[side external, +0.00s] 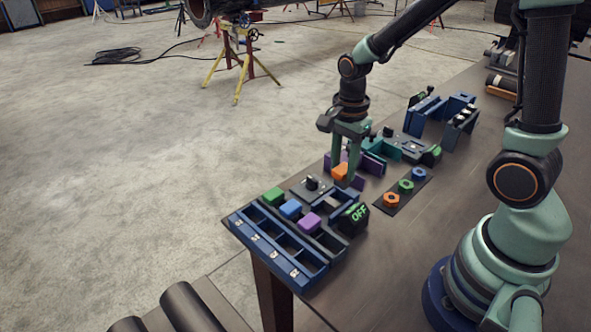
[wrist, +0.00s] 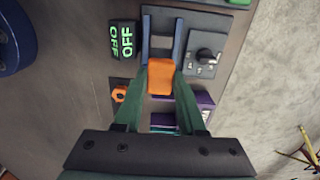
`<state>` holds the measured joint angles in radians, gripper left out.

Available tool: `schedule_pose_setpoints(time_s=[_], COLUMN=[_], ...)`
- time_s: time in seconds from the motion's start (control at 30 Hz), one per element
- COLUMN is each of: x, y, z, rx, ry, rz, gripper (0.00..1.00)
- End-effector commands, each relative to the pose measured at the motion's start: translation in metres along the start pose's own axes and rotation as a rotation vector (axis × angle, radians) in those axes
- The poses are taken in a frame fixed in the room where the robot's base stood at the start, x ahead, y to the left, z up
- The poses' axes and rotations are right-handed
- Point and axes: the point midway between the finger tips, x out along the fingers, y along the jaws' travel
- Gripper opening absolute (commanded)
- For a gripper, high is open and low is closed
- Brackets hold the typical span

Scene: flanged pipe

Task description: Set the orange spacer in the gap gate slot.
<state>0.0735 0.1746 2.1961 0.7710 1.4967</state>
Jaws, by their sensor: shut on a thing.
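The orange spacer (side external: 340,172) is a small block held between the fingertips of my gripper (side external: 346,180), above the bench fixtures. In the wrist view the orange spacer (wrist: 161,76) sits between my two green fingers, and my gripper (wrist: 160,84) is shut on it. Two blue rails with a slot between them (wrist: 162,42), apparently the gap gate, lie just beyond the spacer in the wrist view. The spacer covers the near end of these rails. A black box (wrist: 125,40) with green OFF lettering stands beside them. I cannot tell the spacer's exact height above the slot.
A blue compartment tray (side external: 275,250) lies at the bench's front end. Green (side external: 274,197), blue (side external: 290,208) and purple (side external: 309,221) blocks sit behind it. A knob plate (wrist: 206,58) flanks the rails. Several coloured nuts lie on a dark strip (side external: 408,184). Purple walls (side external: 372,164) stand close behind my gripper.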

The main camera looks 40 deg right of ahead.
Motion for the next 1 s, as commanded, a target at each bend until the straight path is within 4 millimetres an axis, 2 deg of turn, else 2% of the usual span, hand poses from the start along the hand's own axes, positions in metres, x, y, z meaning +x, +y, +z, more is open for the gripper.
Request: schedule_pose_setpoints(time_s=[0.53, 1.0], x=[0.001, 0.021], y=[0.000, 0.000], z=[0.000, 0.000], rx=[0.000, 0.000], ry=[0.000, 0.000], rz=[0.000, 0.001], gripper=[0.00, 0.00])
